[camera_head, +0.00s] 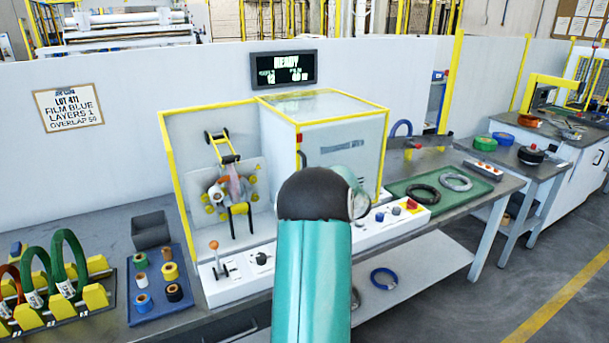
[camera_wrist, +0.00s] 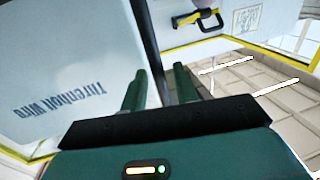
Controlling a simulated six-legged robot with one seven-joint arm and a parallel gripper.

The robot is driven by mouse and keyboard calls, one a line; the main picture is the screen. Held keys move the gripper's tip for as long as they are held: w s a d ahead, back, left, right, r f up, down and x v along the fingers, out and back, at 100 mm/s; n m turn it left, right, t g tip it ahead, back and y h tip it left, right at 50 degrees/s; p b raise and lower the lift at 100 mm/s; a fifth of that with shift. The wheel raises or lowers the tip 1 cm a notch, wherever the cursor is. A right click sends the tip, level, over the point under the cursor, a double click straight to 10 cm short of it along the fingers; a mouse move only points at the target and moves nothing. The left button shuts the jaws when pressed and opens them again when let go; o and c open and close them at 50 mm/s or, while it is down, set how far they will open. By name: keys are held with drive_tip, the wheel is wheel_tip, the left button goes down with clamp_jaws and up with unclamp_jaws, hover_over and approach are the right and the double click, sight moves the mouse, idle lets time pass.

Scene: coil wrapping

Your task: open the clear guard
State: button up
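The clear guard (camera_head: 345,135) is a yellow-edged, see-through box at the right half of the wrapping machine in the head view. A gap shows by the left finger; contact at the right finger cannot be told. A pale panel lettered "Threnholt Wire" (camera_wrist: 58,100) is at left.
The machine's control panel (camera_head: 215,287) has a lever and knobs along the front. A blue tray of spools (camera_head: 150,312) and a rack of coils (camera_head: 60,300) stand at left. A green tray (camera_head: 435,208) with rings lies at right.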

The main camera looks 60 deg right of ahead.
drive_tip(key=v, duration=1.2)
drive_tip(key=shift+s, duration=0.15)
drive_tip(key=shift+a, duration=0.1)
drive_tip(key=shift+r, duration=0.1)
drive_tip(key=w+a+r+m+g+h, duration=0.1)
drive_tip(key=w+a+r+g, duration=0.1)
drive_tip(key=w+a+r, duration=0.5)
drive_tip(key=w+a+r+m+g+h, duration=0.1)
drive_tip(key=w+a+r+h, duration=0.15)
drive_tip(key=w+a, duration=0.7)
drive_tip(key=a+f+n+g+y, duration=0.2)
drive_tip(key=a+g+y, duration=0.3)
drive_tip(key=a, duration=2.1)
drive_tip(key=s+a+f+n+g+y, duration=0.1)
drive_tip(key=s+a+f+n+y, duration=0.1)
drive_tip(key=s+a, duration=0.4)
drive_tip(key=s+a+f+n+g+y, duration=0.2)
drive_tip(key=s+a, duration=0.4)
drive_tip(key=a, duration=0.5)
drive_tip(key=shift+s+a+f+n+y, duration=0.15)
drive_tip(key=shift+a+f+n+y, duration=0.15)
drive_tip(key=shift+f+y, duration=0.55)
